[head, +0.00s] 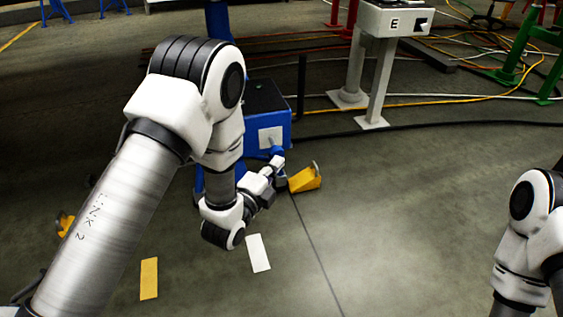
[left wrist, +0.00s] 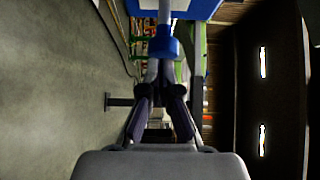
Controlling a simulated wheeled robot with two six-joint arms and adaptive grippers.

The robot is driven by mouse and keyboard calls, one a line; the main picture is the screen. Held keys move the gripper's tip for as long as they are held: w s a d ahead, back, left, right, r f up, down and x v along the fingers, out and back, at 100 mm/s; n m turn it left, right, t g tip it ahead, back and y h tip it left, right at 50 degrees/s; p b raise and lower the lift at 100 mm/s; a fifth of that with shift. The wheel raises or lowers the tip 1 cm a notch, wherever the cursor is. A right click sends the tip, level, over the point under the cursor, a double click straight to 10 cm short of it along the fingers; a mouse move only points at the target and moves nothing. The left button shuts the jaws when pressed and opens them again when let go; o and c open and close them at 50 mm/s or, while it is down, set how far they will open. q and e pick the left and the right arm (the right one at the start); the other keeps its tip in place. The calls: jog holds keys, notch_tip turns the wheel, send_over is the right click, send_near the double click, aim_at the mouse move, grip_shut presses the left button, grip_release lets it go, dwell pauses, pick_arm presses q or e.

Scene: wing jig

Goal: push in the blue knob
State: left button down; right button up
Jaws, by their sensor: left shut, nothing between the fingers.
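The blue knob (left wrist: 165,44) sticks out from the blue box on a short pale shaft in the left wrist view. In the head view the knob (head: 277,152) shows small in front of the box's pale plate. My left gripper (head: 275,164) is shut and empty, with its tips right at the knob. In the left wrist view the closed fingers (left wrist: 160,72) point at the knob's face; I cannot tell whether they touch it. My right gripper is out of view; only part of my right arm shows at the right edge.
The blue box (head: 268,105) stands on a blue post, partly behind my left arm. A yellow wedge (head: 305,179) lies on the floor just right of the gripper. A grey pedestal (head: 385,60) marked E stands behind. Cables cross the back floor; the front middle floor is clear.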

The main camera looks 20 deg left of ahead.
aim_at(276, 150)
pick_arm(q)
jog(key=shift+w+r, duration=0.1)
jog(key=shift+w, duration=0.05)
jog(key=w+a, duration=0.2)
jog(key=shift+w, duration=0.4)
jog(key=shift+w+a+r, duration=0.1)
jog(key=shift+w+r, duration=0.05)
jog(key=shift+r, duration=0.1)
